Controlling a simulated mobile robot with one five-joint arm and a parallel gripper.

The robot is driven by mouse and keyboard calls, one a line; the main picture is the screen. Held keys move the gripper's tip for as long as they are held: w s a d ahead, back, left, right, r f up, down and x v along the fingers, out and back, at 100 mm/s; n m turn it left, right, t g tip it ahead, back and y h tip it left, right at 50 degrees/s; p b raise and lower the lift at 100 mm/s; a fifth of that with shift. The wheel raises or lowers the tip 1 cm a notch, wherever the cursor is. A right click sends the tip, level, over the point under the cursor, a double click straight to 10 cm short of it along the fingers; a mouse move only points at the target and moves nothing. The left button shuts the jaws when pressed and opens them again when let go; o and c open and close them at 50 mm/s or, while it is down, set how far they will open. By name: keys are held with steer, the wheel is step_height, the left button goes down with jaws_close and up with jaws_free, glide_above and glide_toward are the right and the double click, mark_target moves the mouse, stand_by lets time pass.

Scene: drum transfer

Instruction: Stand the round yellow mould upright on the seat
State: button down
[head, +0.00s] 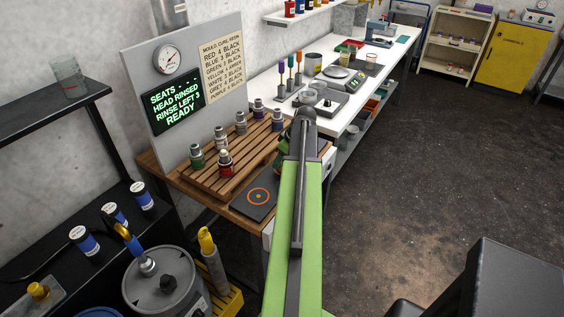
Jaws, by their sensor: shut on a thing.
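A dark square plate with an orange ring (258,196) lies on the near end of the wooden bench; it looks like the seat, and nothing stands on it. My green arm reaches forward over the bench's right side. A dark green part (283,157) shows just left of the arm and may be part of it. My gripper's fingertips are hidden behind the arm. I do not see a round yellow mould; it may be hidden too.
A panel (152,35) carries a gauge, a screen reading "READY" and a printed list. A white table (384,62) with jars and a scale runs behind. The floor at right is mostly free.

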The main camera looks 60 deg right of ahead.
steer(key=shift+f, duration=0.1)
steer(key=c, duration=0.7)
jaws_free()
steer(key=shift+o, duration=0.2)
steer(key=shift+s+r+p, duration=0.1)
steer(key=shift+r+p, duration=0.2)
steer(key=shift+r, duration=0.15)
steer(key=p+v, duration=1)
steer(key=v, duration=0.1)
steer(key=shift+r, duration=0.15)
steer(key=shift+s, duration=0.15)
